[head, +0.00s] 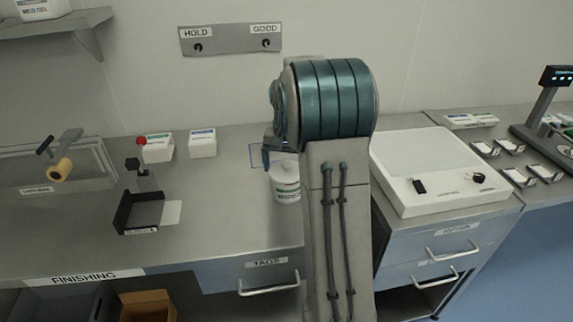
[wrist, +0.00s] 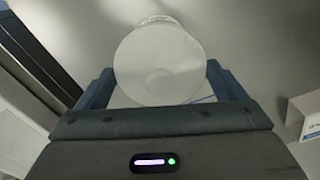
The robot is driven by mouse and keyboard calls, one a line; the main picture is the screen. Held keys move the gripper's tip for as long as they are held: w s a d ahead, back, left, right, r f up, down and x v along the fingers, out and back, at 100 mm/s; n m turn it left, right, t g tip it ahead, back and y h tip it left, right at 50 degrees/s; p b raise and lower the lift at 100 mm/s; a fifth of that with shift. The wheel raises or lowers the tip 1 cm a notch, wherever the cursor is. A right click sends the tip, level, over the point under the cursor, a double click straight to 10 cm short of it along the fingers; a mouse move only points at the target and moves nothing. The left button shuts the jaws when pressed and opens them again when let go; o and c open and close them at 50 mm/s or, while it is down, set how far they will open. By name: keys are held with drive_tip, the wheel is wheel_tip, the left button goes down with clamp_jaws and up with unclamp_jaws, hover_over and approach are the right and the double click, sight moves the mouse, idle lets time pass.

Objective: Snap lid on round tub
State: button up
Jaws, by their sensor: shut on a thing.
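The round tub (head: 287,191), white with a green-marked label, stands upright on the grey counter in the middle of the head view, just left of my arm. A pale round lid (wrist: 160,62) with a raised circle in its centre fills the space between my fingers in the wrist view. My gripper (head: 268,154) is at the tub's top in the head view, partly hidden by my arm. In the wrist view my gripper (wrist: 162,88) is shut on the lid, one blue finger at each side. I cannot tell whether the lid is seated on the tub's rim.
A white sealing machine (head: 436,172) stands close right of my arm. A small black fixture with a red knob (head: 141,141) and white boxes (head: 202,144) are to the left. Bare counter (head: 225,215) lies between the fixture and the tub.

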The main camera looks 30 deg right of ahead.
idle(0.3)
drive_tip(key=o, duration=0.7)
drive_tip(key=shift+r+p, duration=2.75)
drive_tip(key=shift+r, duration=0.75)
clamp_jaws()
